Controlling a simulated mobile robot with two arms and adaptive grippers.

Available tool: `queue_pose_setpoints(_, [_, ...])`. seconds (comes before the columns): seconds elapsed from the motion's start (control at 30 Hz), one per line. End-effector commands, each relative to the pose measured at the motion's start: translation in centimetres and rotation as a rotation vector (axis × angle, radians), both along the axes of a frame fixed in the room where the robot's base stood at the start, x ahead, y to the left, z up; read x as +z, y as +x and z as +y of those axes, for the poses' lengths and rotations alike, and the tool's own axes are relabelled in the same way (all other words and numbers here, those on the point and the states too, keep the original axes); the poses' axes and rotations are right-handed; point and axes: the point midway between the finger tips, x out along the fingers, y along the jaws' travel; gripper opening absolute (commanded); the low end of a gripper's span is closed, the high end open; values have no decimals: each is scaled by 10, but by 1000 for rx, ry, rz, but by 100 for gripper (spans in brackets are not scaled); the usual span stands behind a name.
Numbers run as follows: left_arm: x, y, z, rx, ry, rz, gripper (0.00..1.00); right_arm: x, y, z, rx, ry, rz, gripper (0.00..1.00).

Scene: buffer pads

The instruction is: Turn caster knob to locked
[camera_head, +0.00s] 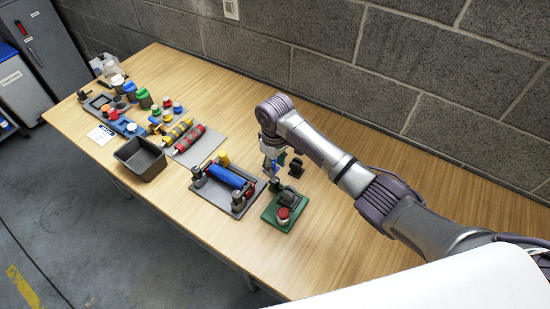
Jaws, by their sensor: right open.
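A small green base (275,220) sits on the table to the right of a grey tray. A red-topped round knob (283,214) stands on its front part, with a dark block (288,197) behind it. This may be the caster knob; its locked or unlocked marking is too small to read. My right arm comes in from the right, and my right gripper (270,170) points down above the table, behind and left of the green base, apart from the knob. It is open; its fingers show small and partly hidden. My left gripper is not in view.
A grey tray (214,192) holds a blue roller (226,176) and metal posts. A small black fixture (296,167) stands right of the gripper. A dark open bin (140,158), yellow and red rollers and several coloured caps lie farther left. The table's right side is clear; a block wall runs behind.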

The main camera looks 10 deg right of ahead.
Motion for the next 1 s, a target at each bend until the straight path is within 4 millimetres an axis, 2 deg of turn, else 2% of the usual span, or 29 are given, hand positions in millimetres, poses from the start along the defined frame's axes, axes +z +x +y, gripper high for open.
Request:
queue_pose_setpoints(0.1, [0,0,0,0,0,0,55,19,1,0,0,2,-2,41])
queue_pose_setpoints(0.3, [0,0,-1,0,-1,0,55,33,0,0,0,1,-1,41])
queue_pose_setpoints(0.87, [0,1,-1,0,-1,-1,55,33,0,0,0,0,0,41])
queue_pose_setpoints(1.0, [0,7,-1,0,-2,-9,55,33,0,0,0,-1,1,41])
